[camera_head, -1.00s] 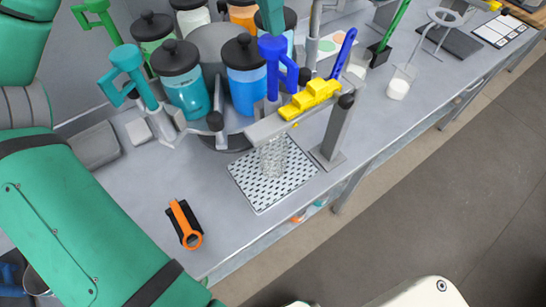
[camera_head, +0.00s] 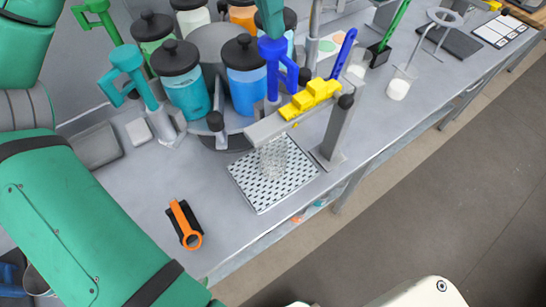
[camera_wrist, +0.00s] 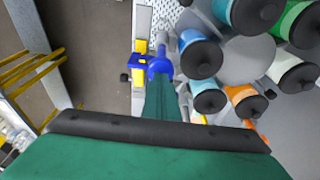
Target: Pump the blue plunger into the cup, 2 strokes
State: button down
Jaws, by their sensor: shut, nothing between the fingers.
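The blue plunger (camera_head: 274,58) stands upright on the grey pump arm, with a side handle at its top. It also shows in the wrist view (camera_wrist: 160,65). My gripper (camera_head: 270,30) is shut and empty, its tip right at the plunger's top; I cannot tell whether they touch. It also shows in the wrist view (camera_wrist: 161,85). The clear cup (camera_head: 273,158) stands on a white perforated tray (camera_head: 257,196), below the pump arm's outlet area. The cup's contents are hard to make out.
A yellow stepped piece (camera_head: 311,98) lies on the pump arm beside the plunger, near a grey post (camera_head: 336,130). Lidded jars (camera_head: 246,78) crowd behind, with a teal-handled pump (camera_head: 140,85) to the left. An orange-and-black tool (camera_head: 186,224) lies front left. The bench front is mostly clear.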

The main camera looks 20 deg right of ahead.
aim_at(271, 42)
jog(key=shift+f, duration=2.5)
jog(key=shift+r, duration=2.75)
jog(key=shift+f, duration=2.8)
jog(key=shift+r, duration=2.8)
